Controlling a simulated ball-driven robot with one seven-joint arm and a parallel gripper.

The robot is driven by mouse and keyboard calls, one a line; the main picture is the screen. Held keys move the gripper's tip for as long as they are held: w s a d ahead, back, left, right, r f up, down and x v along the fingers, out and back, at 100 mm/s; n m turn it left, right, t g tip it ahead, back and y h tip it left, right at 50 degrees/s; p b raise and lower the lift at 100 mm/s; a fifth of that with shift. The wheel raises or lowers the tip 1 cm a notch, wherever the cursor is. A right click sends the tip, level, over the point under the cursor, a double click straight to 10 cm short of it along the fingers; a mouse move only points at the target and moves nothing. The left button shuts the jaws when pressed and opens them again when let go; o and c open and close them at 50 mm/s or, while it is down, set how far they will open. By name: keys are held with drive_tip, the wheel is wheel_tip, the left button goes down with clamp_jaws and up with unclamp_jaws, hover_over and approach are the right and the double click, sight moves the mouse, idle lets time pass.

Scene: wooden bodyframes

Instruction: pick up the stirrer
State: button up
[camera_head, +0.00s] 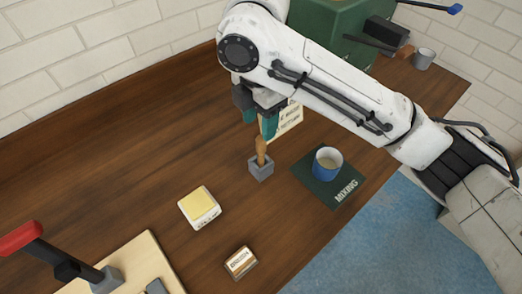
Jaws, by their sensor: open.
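The stirrer (261,150) is a slim brown wooden stick standing upright in a small grey square holder (261,170) on the wooden table. My gripper (259,122) comes down from above with its teal fingers just over the stirrer's upper end. The fingers are apart. The right finger overlaps the stirrer's top in the picture, so I cannot tell whether the top is between the fingers or whether they touch it.
A blue cup (322,166) stands on a dark green mat (318,191) marked MIXING. A white dish with yellow content (199,208) and a small labelled block (240,262) are nearer. A written card (290,120) stands behind my gripper. A red-handled lever (22,238) rises at lower left.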

sight(261, 142)
drive_tip(key=shift+d+f+p, duration=0.2)
drive_tip(key=shift+f+p, duration=0.2)
drive_tip(key=shift+f, duration=3.35)
drive_tip(key=shift+c, duration=0.5)
drive_tip(key=c, duration=0.8)
wheel_tip(261, 142, up, 10)
drive_tip(key=shift+w+r, duration=0.1)
drive_tip(key=shift+c, duration=0.2)
wheel_tip(261, 142, up, 7)
drive_tip(key=p, duration=0.6)
drive_tip(key=shift+r, duration=0.2)
